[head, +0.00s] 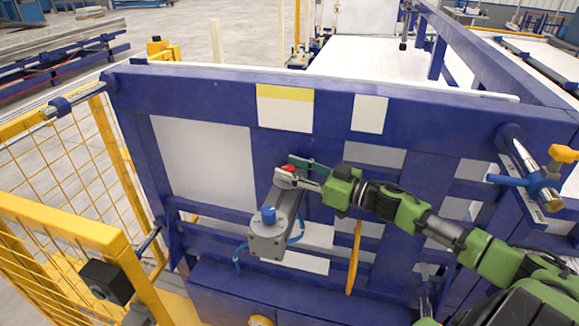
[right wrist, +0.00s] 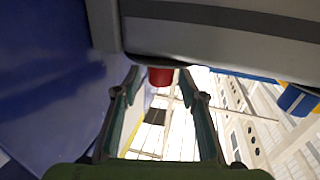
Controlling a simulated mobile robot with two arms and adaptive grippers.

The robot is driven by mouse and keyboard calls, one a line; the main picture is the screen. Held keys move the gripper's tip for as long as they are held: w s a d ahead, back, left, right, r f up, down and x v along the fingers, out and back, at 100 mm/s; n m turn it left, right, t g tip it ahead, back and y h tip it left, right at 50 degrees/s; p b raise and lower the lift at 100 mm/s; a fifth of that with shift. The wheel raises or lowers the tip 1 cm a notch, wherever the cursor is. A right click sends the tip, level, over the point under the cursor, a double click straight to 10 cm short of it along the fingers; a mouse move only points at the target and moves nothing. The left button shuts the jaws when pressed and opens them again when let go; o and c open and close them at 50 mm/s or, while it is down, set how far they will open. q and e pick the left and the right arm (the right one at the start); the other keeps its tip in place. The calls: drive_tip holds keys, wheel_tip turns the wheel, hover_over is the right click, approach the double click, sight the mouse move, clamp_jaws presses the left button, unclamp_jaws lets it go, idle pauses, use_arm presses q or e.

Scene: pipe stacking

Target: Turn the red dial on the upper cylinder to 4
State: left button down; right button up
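A grey cylinder unit (head: 269,240) is mounted at a slant on the blue frame, with a blue dial (head: 268,214) at its lower end. The red dial (head: 288,168) is at its upper end. My right gripper (head: 297,171) reaches in from the right at the red dial. In the right wrist view the red dial (right wrist: 160,76) shows between the two separated fingertips, with a gap on each side, under the grey body (right wrist: 220,32). I cannot tell whether the fingers touch it. The dial's numbers are not readable. My left gripper is not in view.
The blue frame (head: 440,120) with white panels stands close behind the cylinder. A yellow mesh fence (head: 60,225) is on the left.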

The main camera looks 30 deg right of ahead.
drive_tip(key=shift+w+a, duration=0.2)
drive_tip(key=shift+w, duration=0.15)
clamp_jaws()
